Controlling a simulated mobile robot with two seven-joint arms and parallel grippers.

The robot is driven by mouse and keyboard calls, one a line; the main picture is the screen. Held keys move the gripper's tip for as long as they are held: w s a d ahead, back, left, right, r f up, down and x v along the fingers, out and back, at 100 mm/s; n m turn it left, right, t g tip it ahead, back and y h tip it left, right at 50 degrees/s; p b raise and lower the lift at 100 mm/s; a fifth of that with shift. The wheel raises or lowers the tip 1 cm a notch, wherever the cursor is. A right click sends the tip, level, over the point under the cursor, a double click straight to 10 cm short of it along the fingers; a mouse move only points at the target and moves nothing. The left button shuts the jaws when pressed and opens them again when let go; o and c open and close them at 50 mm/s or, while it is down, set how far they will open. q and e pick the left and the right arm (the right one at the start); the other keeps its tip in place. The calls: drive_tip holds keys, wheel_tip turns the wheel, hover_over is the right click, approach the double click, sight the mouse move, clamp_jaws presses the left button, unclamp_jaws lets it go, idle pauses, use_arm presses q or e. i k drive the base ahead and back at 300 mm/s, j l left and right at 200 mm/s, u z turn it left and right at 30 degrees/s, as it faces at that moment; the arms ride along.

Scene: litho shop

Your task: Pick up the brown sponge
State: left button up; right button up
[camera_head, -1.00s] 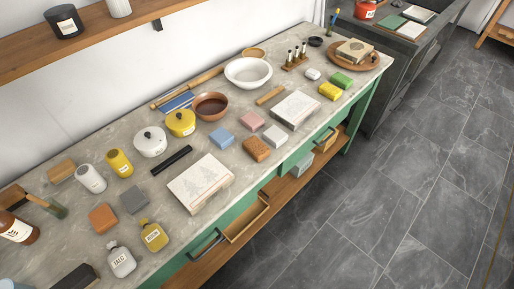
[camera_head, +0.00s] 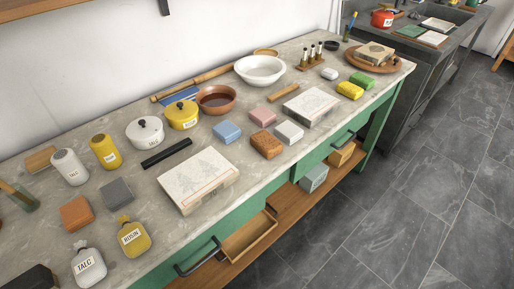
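The brown sponge (camera_head: 266,144) lies on the grey stone worktop (camera_head: 150,203), near its front edge and right of the middle of the head view. It is a rounded block with a speckled surface. A white block (camera_head: 289,132) sits close on its right, a blue block (camera_head: 227,131) on its left and a pink block (camera_head: 263,116) behind it. An orange-brown block (camera_head: 77,213) lies farther left, beside a grey block (camera_head: 117,192).
A lithographic stone with tree drawings (camera_head: 198,180) lies left of the sponge, and another pale stone (camera_head: 311,105) lies to its right. Bowls and pots stand behind. The tiled floor (camera_head: 400,215) in front is clear.

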sight(268, 146)
drive_tip(key=i+l+u, duration=0.15)
drive_tip(key=l+u, duration=0.3)
drive_tip(key=i+l+u, duration=0.1)
drive_tip(key=l+u, duration=0.2)
drive_tip(key=u, duration=0.15)
drive_tip(key=l+u, duration=0.45)
